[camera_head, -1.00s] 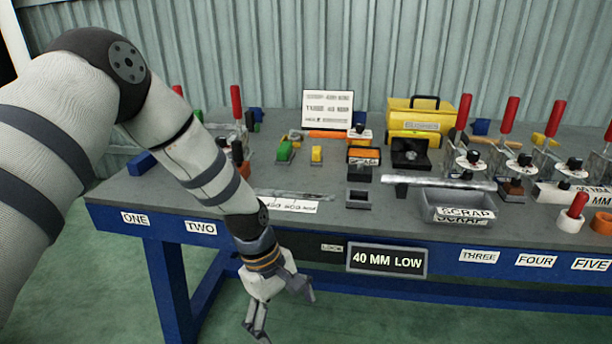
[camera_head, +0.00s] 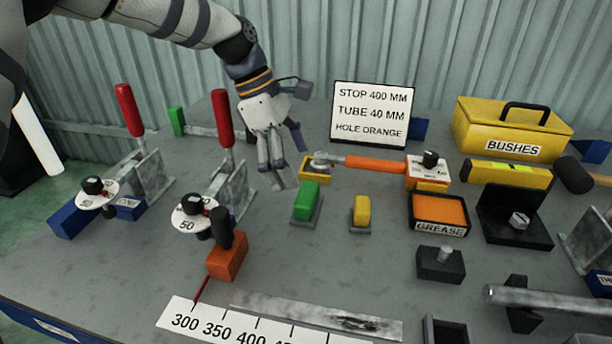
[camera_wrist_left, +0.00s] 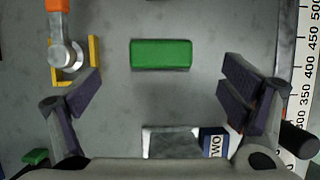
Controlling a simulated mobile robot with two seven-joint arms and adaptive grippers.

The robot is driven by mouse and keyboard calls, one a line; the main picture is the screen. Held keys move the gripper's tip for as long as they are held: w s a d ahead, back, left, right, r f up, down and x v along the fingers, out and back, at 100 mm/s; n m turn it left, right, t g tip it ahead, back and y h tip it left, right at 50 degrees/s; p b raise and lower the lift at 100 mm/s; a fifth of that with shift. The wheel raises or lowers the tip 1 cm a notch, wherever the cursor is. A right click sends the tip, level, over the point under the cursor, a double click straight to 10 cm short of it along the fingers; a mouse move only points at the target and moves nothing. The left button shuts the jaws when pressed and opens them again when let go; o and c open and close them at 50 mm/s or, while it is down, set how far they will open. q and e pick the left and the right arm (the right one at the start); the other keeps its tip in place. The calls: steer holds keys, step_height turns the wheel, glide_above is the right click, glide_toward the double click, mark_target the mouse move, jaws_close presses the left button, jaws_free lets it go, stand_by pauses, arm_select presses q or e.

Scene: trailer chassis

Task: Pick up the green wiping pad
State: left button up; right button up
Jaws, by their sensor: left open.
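The green wiping pad (camera_head: 306,199) is a small green block on a dark base on the grey bench, left of a similar yellow block (camera_head: 361,210). In the left wrist view the green pad (camera_wrist_left: 161,54) lies flat ahead of the fingers, centred between them and apart from both. My left gripper (camera_head: 280,165) is open and empty, above the bench behind and left of the pad. Its two spread fingers (camera_wrist_left: 165,95) frame the wrist view. My right gripper is not in view.
A tool with an orange handle (camera_head: 375,163) rests at a small yellow holder, close to the gripper. Red-handled clamps (camera_head: 222,117) stand to the left. An orange grease tray (camera_head: 438,211) and a yellow bushes box (camera_head: 513,130) are right. A scale strip (camera_head: 250,328) lies in front.

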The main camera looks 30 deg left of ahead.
mark_target(307, 193)
arm_select(q)
steer(key=x, duration=0.7)
steer(key=shift+d+f+b, duration=0.1)
steer(key=shift+f+b, duration=0.1)
steer(key=shift+b, duration=0.15)
steer(key=shift+s+r, duration=0.1)
steer(key=shift+c, duration=0.3)
steer(key=c, duration=1.3)
